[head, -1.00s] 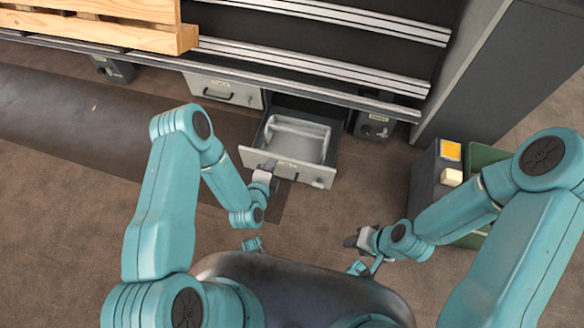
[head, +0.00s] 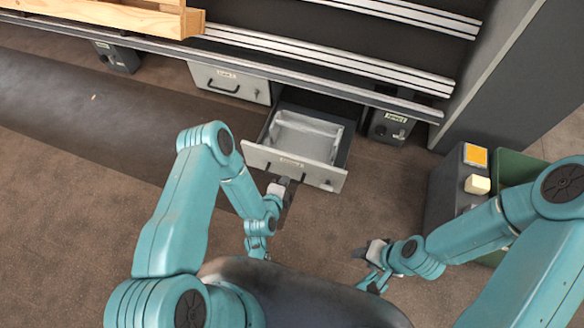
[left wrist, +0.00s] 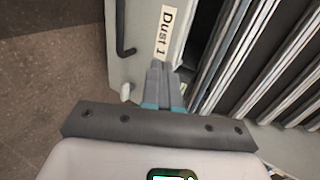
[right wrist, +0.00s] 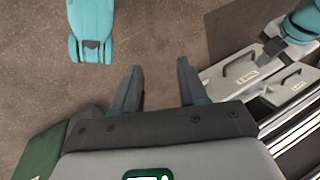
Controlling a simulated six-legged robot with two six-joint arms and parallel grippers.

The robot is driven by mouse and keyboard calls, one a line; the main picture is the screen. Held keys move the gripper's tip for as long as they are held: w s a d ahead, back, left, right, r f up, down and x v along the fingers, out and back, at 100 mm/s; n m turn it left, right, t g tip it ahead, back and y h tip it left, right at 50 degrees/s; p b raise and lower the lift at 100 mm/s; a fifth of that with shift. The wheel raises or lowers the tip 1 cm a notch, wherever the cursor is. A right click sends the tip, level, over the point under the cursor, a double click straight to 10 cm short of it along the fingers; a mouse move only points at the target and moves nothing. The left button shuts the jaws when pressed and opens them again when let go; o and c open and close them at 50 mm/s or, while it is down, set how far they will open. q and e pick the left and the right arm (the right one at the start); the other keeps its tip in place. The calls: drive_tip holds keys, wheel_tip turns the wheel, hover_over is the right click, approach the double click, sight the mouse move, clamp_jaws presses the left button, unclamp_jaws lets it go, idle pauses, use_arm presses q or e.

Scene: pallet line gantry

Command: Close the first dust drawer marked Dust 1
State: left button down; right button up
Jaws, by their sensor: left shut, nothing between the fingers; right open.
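The Dust 1 drawer stands open, its pale front panel (head: 322,176) pulled out below the bench and its inside (head: 303,140) holding a pale tray or lining. In the left wrist view its front (left wrist: 146,68) shows a "Dust 1" label (left wrist: 167,33) and a dark handle (left wrist: 122,38). My left gripper (head: 284,183) is shut and empty, right at the drawer front; its tips (left wrist: 160,66) are just below the label. I cannot tell whether they touch. My right gripper (head: 364,252) is open and empty, away from the drawer; it also shows in its wrist view (right wrist: 157,70).
A second, shut drawer (head: 229,84) is left of the open one. A dark lock box (head: 390,127) is to its right. A dark pedestal with an orange panel (head: 476,156) and a green bin (head: 517,168) stand at right. Wooden pallet boards (head: 110,18) lie on the bench above.

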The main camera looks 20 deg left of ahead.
use_arm(q)
drive_tip(key=x, duration=0.2)
drive_tip(key=b+x, duration=0.1)
drive_tip(key=x, duration=0.1)
drive_tip(key=r+b+x, duration=0.1)
drive_tip(key=x, duration=0.1)
drive_tip(key=shift+w+f, duration=0.2)
drive_tip(key=shift+w, duration=0.3)
drive_tip(key=shift+w+r+b, duration=0.1)
drive_tip(key=shift+w+b, duration=0.35)
drive_tip(key=shift+w, duration=0.35)
use_arm(e)
drive_tip(key=f, duration=0.2)
drive_tip(key=w+f, duration=0.1)
drive_tip(key=shift+w+d+f+t, duration=0.1)
drive_tip(key=shift+d+f+t, duration=0.1)
drive_tip(key=shift+d+t, duration=0.1)
use_arm(q)
drive_tip(key=shift+w, duration=0.15)
use_arm(e)
drive_tip(key=shift+w, duration=0.15)
